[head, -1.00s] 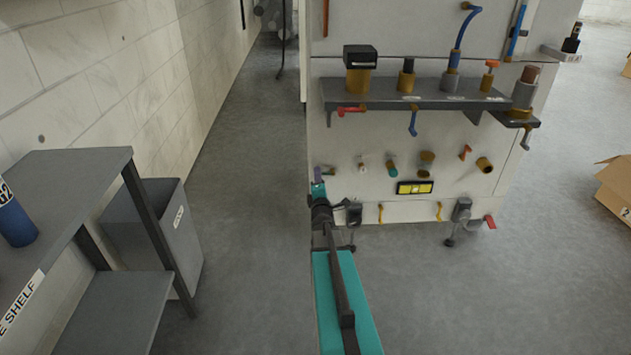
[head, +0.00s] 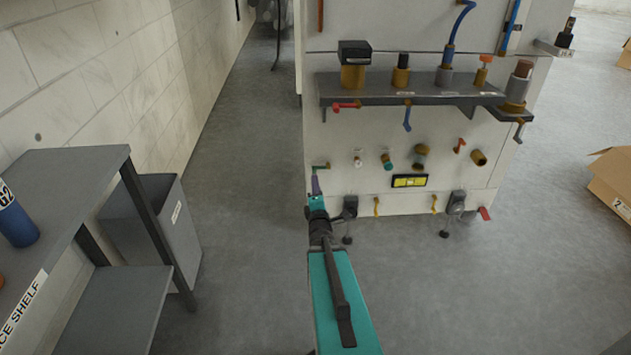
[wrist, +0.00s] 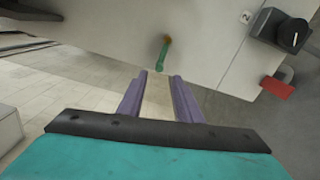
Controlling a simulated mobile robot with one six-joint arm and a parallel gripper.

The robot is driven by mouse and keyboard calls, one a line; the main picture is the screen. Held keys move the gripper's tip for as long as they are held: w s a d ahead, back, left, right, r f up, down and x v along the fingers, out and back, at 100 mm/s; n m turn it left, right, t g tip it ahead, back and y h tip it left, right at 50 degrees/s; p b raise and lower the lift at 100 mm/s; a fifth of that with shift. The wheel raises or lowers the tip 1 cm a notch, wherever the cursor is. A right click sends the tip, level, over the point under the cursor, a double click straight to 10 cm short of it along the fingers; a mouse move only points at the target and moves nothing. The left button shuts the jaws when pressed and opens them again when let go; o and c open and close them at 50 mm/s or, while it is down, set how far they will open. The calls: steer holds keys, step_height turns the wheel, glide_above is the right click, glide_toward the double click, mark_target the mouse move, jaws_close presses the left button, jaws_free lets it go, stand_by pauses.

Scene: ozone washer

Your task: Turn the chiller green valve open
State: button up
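The green valve handle (head: 321,166) sticks out from the left part of the pale machine panel in the head view. In the wrist view the green handle (wrist: 163,54) hangs down and slightly left from a brownish-orange pivot, just past the fingertips. My gripper (head: 316,181) is just below the handle in the head view. In the wrist view its two purple fingers (wrist: 162,78) stand apart with a gap between them. The handle's lower end lines up with this gap; whether it reaches between the tips is not clear.
A dark shelf (head: 425,87) with several fittings juts out above the valves. A black knob (wrist: 290,35) and a red handle (wrist: 276,88) are to the right in the wrist view. A grey bin (head: 150,235) and side shelf (head: 75,170) stand left, with clear floor between.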

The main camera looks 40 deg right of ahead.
steer(key=p+v, duration=0.5)
steer(key=shift+r, duration=0.1)
stand_by(0.3)
steer(key=shift+p, duration=0.35)
stand_by(0.3)
